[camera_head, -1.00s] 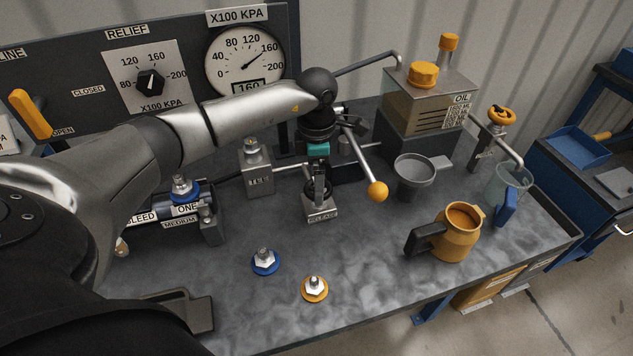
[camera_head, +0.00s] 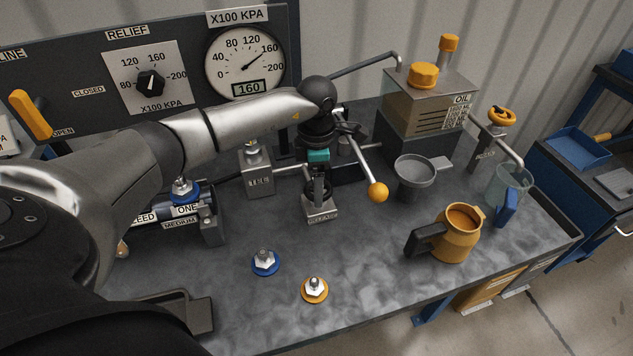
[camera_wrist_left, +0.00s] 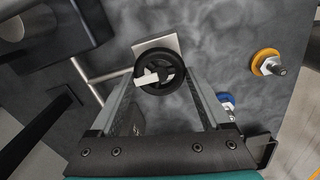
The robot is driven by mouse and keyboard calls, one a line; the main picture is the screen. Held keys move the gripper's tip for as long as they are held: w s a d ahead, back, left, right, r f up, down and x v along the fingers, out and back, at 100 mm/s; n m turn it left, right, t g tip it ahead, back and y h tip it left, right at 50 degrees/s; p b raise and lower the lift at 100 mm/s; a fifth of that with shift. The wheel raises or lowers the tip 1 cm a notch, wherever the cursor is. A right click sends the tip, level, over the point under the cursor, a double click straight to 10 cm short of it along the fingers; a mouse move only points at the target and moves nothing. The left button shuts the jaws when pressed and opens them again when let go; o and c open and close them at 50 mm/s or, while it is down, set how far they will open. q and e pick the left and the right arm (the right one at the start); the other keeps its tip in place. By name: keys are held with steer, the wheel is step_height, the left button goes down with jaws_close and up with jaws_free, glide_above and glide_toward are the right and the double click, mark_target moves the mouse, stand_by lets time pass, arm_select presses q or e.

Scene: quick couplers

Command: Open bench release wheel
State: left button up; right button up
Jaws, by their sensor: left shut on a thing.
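The release wheel (camera_wrist_left: 165,86) is a small black ring with a pale piece across it, on a grey block labelled RELEASE (camera_head: 320,210). In the wrist view, my left gripper (camera_wrist_left: 160,72) has one finger on each side of the wheel and is shut on it. In the head view, the left gripper (camera_head: 319,188) reaches down to the block from above, and its fingers hide much of the wheel. How far the wheel is turned cannot be told. My right gripper is not in view.
The pressure gauge (camera_head: 246,62) reads 160. A lever with an orange knob (camera_head: 378,192) and a grey funnel cup (camera_head: 414,172) stand right of the gripper. Blue (camera_head: 265,262) and orange (camera_head: 315,289) couplers sit in front. An orange jug (camera_head: 457,235) stands at right.

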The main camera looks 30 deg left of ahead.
arm_select(q)
steer(key=shift+c, duration=1)
